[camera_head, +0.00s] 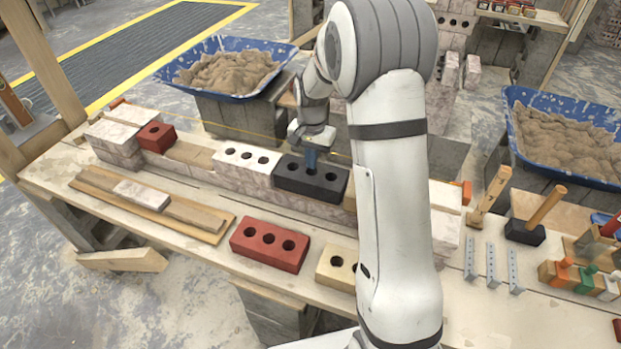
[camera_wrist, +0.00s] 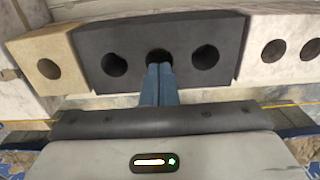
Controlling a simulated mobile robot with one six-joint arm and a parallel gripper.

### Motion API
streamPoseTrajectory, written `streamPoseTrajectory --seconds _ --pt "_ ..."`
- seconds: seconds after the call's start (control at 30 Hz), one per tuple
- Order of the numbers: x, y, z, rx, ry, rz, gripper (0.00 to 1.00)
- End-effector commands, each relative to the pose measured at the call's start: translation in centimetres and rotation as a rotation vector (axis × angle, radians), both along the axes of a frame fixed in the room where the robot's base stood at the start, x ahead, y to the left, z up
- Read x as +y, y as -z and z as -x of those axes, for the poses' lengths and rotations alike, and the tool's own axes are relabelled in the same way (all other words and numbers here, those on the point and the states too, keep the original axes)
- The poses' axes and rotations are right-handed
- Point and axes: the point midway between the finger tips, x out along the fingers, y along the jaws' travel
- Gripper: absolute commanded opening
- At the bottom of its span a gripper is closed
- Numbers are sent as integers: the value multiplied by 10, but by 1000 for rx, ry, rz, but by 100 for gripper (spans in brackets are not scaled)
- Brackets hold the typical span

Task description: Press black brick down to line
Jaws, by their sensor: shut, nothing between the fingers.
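The black brick (camera_head: 312,181) has three round holes and sits on the low wall, beside a white brick (camera_head: 246,161) with holes. In the wrist view the black brick (camera_wrist: 205,35) lies between a tan brick (camera_wrist: 47,62) and the white brick (camera_wrist: 290,45). My gripper (camera_head: 310,164) is shut and empty, pointing down at the black brick. In the wrist view its blue fingertips (camera_wrist: 158,72) are together at the brick's middle hole and cover part of it. I cannot tell whether they touch the brick. A thin yellow line (camera_head: 200,118) runs along the wall.
A red brick (camera_head: 269,245) and a cream brick (camera_head: 337,268) lie on the bench in front of the wall. Blue mortar tubs stand behind, at left (camera_head: 180,79) and right (camera_head: 512,130). A black-headed mallet (camera_head: 526,232) and other tools lie at the right.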

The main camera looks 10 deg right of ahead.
Motion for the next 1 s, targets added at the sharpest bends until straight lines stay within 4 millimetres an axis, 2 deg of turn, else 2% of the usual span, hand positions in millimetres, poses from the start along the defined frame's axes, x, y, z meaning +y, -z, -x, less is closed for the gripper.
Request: streamPoseTrajectory --seconds 0.53,1.0 --pt "0 1 0 0 0 0 0" --pt "0 13 0 1 -1 -1 0"
